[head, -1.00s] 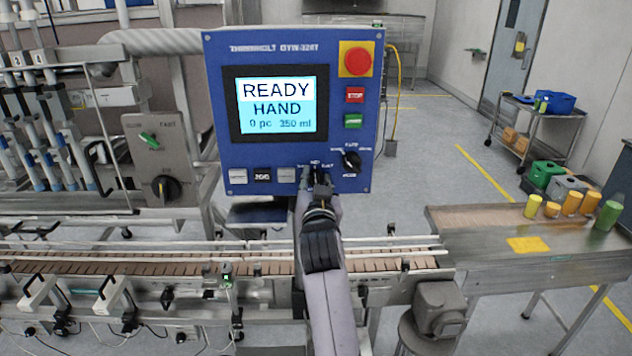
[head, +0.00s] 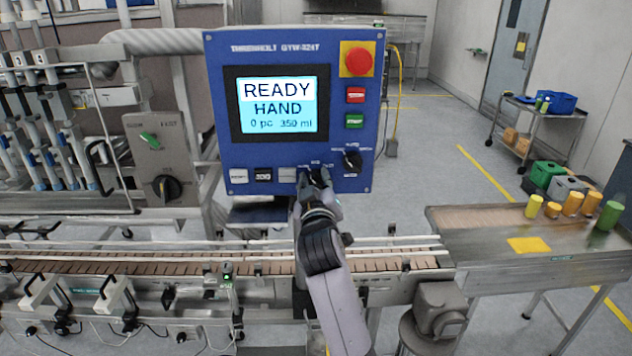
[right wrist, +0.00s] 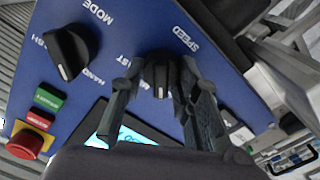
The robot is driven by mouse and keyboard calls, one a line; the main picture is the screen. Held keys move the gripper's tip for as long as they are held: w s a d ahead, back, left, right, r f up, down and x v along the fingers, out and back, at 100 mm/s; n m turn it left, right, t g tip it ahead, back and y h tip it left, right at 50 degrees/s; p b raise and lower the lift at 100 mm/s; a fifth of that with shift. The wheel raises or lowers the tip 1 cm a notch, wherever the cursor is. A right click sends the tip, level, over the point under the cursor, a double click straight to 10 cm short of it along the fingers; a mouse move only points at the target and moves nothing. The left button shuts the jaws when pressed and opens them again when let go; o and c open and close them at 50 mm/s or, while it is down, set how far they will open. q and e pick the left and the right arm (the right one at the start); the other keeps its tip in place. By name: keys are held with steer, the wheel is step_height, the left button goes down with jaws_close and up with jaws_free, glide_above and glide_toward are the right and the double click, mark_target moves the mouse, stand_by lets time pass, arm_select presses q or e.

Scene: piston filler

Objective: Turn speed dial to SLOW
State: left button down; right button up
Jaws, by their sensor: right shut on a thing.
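The black speed dial (right wrist: 158,76) sits on the blue control panel (head: 215,110), beside the "SPEED" lettering in the right wrist view. My right gripper (right wrist: 160,90) has one finger on each side of the dial and is shut on it. In that view the dial's white mark points down the picture; the labels around it are partly hidden, so I cannot tell which setting it is at. In the head view my right gripper (head: 316,182) covers most of the dial at the panel's lower edge. My left gripper is out of view.
The mode dial (head: 352,163) is close to the right of my gripper. Green (head: 354,121) and red (head: 355,95) buttons and a red emergency stop (head: 357,62) are above it. The screen (head: 277,105) reads "READY HAND". The conveyor (head: 190,267) runs below the panel.

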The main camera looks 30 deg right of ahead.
steer(key=shift+n, duration=0.5)
steer(key=shift+r, duration=0.1)
steer(key=o, duration=0.9)
steer(key=shift+w, duration=0.1)
steer(key=v, duration=1.2)
